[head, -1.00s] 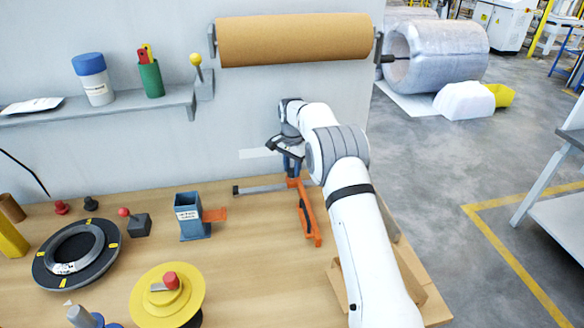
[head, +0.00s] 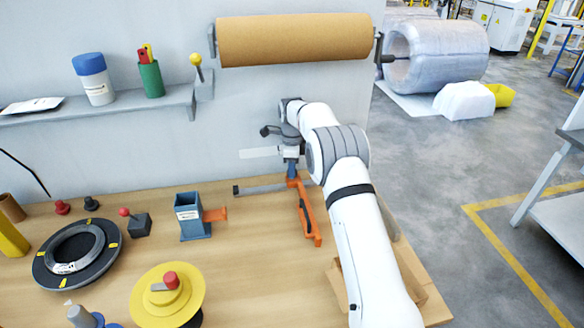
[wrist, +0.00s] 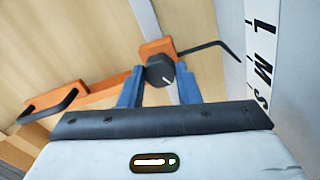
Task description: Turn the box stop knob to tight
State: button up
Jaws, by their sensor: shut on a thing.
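The box stop is an orange arm (head: 306,212) with a grey bar at the back right of the bench. In the wrist view its orange bracket (wrist: 155,48) carries a dark round knob (wrist: 159,70) with a pale pointer line on its face. My gripper (wrist: 160,82) is shut on this knob, with a blue finger on each side. In the head view my gripper (head: 291,168) reaches down to the stop by the wall, and the knob is hidden there.
A white strip (wrist: 262,70) lettered L, M, S runs beside the bracket. A thin black bent rod (wrist: 215,47) sticks out from the bracket. A blue holder (head: 193,218) stands left of the stop, and a yellow wheel (head: 150,308) is nearer.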

jog(key=shift+w+r+m, duration=0.1)
jog(key=shift+r+m, duration=0.1)
jog(key=shift+m, duration=0.75)
jog(key=shift+w+r+m, duration=0.1)
jog(key=shift+r+m, duration=0.05)
jog(key=shift+m, duration=0.8)
jog(key=o, duration=0.7)
jog(key=shift+c, duration=0.2)
jog(key=o, duration=0.3)
jog(key=shift+s+f, duration=0.15)
jog(key=shift+f, duration=0.1)
notch_tip(320, 180, up, 8)
jog(key=shift+f+b, duration=0.1)
jog(key=shift+b, duration=0.4)
